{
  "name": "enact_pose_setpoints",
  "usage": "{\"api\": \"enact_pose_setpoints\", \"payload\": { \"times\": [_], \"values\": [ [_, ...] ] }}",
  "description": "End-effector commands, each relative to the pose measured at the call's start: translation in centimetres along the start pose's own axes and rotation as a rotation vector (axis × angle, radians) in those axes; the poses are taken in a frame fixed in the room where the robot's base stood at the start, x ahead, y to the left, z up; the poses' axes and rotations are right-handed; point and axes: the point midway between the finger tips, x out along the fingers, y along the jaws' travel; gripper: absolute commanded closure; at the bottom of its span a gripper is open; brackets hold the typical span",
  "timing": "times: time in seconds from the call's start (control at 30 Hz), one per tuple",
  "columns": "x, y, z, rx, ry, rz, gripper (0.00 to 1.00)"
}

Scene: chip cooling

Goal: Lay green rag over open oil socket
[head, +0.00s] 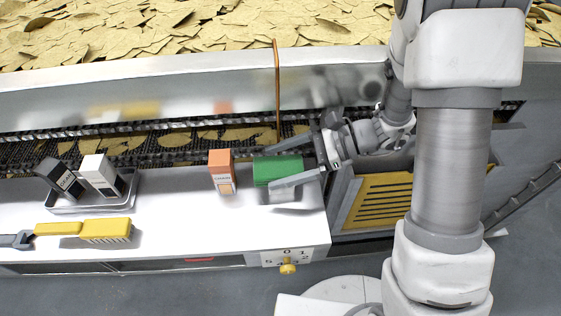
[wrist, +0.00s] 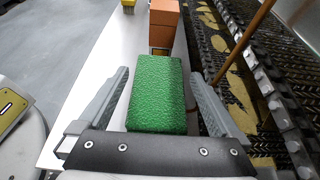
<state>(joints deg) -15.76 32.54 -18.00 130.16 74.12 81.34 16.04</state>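The green rag (head: 278,170) looks like a thick folded block on the white worktop, near its right end. It also shows in the wrist view (wrist: 157,95). My gripper (head: 266,168) is open, with one finger on each side of the rag. In the wrist view my gripper (wrist: 161,76) shows a gap between each finger and the rag. I cannot make out an open oil socket in either view. An orange carton (head: 221,172) stands upright just left of the rag, and beyond the fingertips in the wrist view (wrist: 164,22).
A metal tray (head: 92,206) holds a black container (head: 58,178) and a white container (head: 99,174). A yellow brush (head: 104,230) lies in front. A chain conveyor (head: 190,145) with chips and a copper pipe (head: 277,90) run behind. A yellow knob (head: 288,267) is on the front edge.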

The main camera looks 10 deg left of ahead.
Motion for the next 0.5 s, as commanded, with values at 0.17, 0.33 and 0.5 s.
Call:
{"api": "enact_pose_setpoints", "payload": {
  "times": [0.17,0.33,0.5],
  "values": [
    [0.0,0.0,0.0,0.0,0.0,0.0,0.0],
    [-0.2,0.0,0.6,0.0,0.0,0.0,0.0],
    [-2.2,-0.2,1.1,0.0,0.001,-0.008,0.0]
  ]
}}
